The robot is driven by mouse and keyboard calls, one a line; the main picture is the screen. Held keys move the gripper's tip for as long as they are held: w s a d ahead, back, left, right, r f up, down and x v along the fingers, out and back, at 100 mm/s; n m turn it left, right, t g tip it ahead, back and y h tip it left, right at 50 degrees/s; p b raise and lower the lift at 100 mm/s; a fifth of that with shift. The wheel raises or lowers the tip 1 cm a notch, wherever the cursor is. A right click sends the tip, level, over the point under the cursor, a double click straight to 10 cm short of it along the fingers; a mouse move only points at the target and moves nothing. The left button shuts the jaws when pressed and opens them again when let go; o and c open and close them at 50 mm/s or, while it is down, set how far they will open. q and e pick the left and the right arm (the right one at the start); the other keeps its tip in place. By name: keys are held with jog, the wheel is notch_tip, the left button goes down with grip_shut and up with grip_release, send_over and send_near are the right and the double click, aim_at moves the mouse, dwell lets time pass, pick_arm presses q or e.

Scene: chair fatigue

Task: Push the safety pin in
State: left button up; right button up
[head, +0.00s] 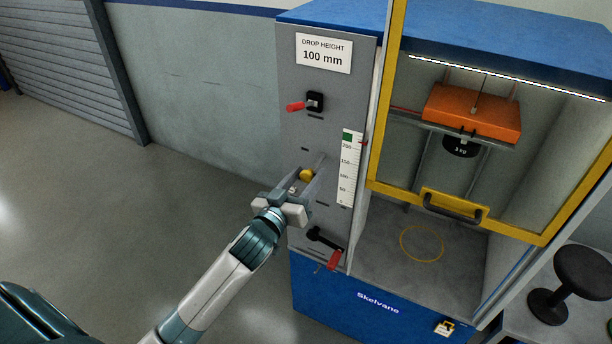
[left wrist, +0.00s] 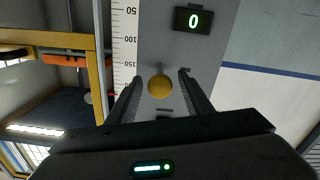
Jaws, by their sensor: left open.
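The safety pin shows as a round yellow knob (head: 306,174) on the grey front panel (head: 325,75) of the test machine. In the left wrist view the knob (left wrist: 160,86) sits between my two fingers, with a visible gap on each side. My left gripper (head: 307,171) is open at the panel, its fingers pointing at it around the knob. The left wrist view also shows the open gripper (left wrist: 160,77). The knob hides its own shaft, so I cannot tell how deep the pin sits. My right gripper is not in view.
The yellow-framed guard (head: 452,205) fronts a chamber with an orange block (head: 472,108). A stool (head: 583,270) stands at right. Floor at left is clear.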

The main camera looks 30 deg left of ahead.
aim_at(313, 167)
pick_arm(q)
grip_shut()
jog(key=shift+w, duration=1.95)
grip_release()
jog(key=shift+s, duration=0.1)
jog(key=s+b, duration=0.5)
jog(key=s, duration=1.2)
jog(key=shift+s+a+b, duration=0.2)
jog(key=shift+a+b, duration=0.05)
jog(key=shift+b, duration=0.1)
